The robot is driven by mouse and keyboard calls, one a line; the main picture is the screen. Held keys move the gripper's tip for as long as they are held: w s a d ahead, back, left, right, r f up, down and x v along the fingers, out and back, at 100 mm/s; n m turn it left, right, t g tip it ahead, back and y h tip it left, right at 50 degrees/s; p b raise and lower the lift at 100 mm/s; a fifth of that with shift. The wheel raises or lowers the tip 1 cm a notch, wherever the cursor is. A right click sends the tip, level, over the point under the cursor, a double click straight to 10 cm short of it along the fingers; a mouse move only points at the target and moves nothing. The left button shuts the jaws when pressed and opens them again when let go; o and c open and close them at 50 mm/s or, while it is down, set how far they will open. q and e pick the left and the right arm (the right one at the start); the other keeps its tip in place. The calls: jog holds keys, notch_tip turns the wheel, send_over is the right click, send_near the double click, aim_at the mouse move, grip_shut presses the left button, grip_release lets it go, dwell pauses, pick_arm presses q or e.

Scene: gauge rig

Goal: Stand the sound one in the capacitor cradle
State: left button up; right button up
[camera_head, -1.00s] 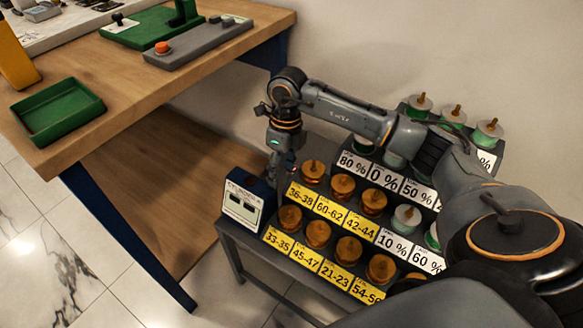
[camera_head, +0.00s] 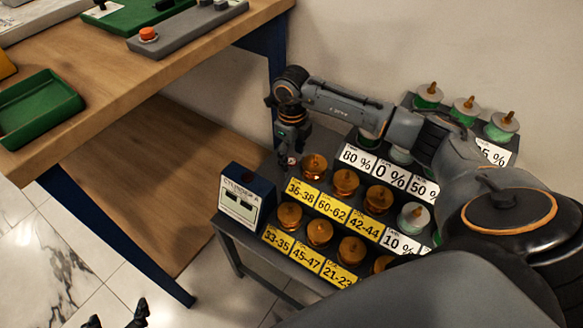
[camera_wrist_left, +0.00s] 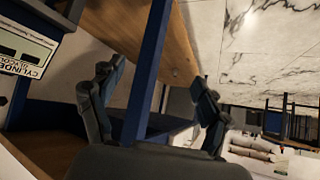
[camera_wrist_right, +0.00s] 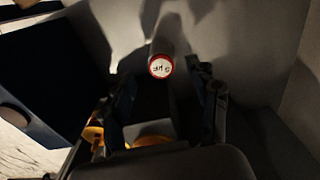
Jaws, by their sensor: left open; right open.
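In the right wrist view a cylinder with a white face, a red rim and small printed marking (camera_wrist_right: 161,67) shows between the fingertips of my open right gripper (camera_wrist_right: 158,88). I cannot tell whether the fingers touch it. In the head view a small pale and reddish spot (camera_head: 292,160) below my right gripper (camera_head: 291,147), at the rack's back left, may be this cylinder. My left gripper (camera_head: 118,318) is open and empty at the bottom left of the head view; its spread fingers show in the left wrist view (camera_wrist_left: 155,105). I cannot make out the capacitor cradle.
A box with two dark windows, labelled CYLINDER A (camera_head: 245,197), stands at the rack's left corner. Copper spools (camera_head: 346,182) and green-white spools (camera_head: 465,110) stand behind labels. The wooden bench (camera_head: 120,75) carries a green tray (camera_head: 40,103) and a red-buttoned grey panel (camera_head: 190,28).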

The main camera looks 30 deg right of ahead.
aim_at(291, 162)
notch_tip(291, 162, down, 5)
jog(key=shift+w+r+b, duration=0.1)
jog(key=shift+w+b, duration=0.05)
jog(key=shift+b, duration=0.7)
jog(key=shift+f, duration=0.25)
pick_arm(q)
jog(key=w+d+r+t+h, duration=0.1)
jog(key=w+d+r+t, duration=0.1)
jog(key=w+r+t, duration=0.2)
notch_tip(291, 162, up, 2)
jog(key=shift+w+d+r+t, duration=0.15)
jog(key=shift+w+t, duration=0.15)
jog(key=shift+w, duration=0.35)
pick_arm(e)
grip_shut()
